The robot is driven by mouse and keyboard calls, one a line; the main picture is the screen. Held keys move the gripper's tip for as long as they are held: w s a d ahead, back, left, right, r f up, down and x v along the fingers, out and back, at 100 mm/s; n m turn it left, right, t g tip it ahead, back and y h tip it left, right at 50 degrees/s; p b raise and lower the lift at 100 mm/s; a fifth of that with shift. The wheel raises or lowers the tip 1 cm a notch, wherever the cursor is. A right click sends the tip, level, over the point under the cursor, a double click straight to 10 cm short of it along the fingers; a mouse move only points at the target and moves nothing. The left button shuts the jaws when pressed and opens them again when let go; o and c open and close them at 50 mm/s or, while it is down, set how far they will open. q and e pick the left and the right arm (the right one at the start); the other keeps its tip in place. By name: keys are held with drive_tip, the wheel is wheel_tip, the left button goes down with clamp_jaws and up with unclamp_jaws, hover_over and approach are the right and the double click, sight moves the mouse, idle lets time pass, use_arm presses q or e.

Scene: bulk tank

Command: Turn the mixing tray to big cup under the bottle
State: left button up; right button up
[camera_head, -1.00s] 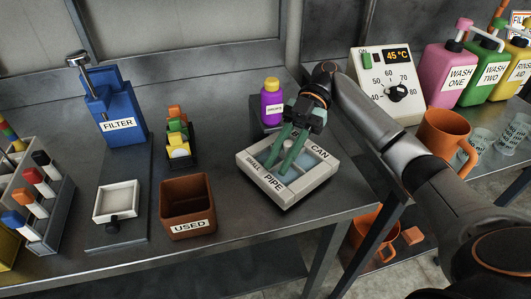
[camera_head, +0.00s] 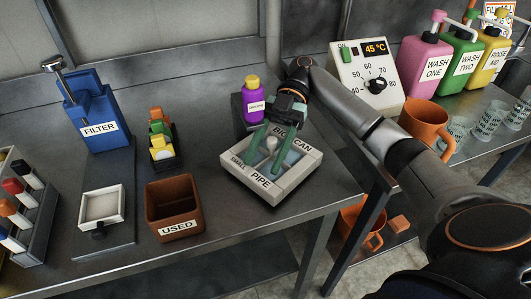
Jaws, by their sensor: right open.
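The mixing tray (camera_head: 289,189) is a pale square tray on the metal table, with a raised knob (camera_head: 271,144) at its middle and bluish compartments. Its front rim reads SMALL and PIPE; its far right rim reads CAN, with the word before it partly hidden by my gripper. The bottle (camera_head: 252,108) is purple with a yellow cap, on a dark stand behind the tray's left far side. My right gripper (camera_head: 266,156) is open over the tray, its green fingers on either side of the knob. I cannot tell whether they touch it. My left gripper is not in view.
Left of the tray are a brown USED box (camera_head: 175,220), a small white tray (camera_head: 103,206), a blue FILTER device (camera_head: 97,115) and a bottle rack (camera_head: 163,145). A heater box (camera_head: 362,75), orange mug (camera_head: 427,122) and wash jugs (camera_head: 425,65) stand right.

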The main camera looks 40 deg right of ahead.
sight(274, 137)
drive_tip(key=shift+d+r, duration=0.1)
drive_tip(key=shift+p+v, duration=0.6)
drive_tip(key=shift+v, duration=1.75)
drive_tip(key=shift+p+v, duration=0.8)
drive_tip(key=shift+v, duration=0.35)
drive_tip(key=shift+w+d, duration=0.1)
drive_tip(key=shift+w, duration=0.05)
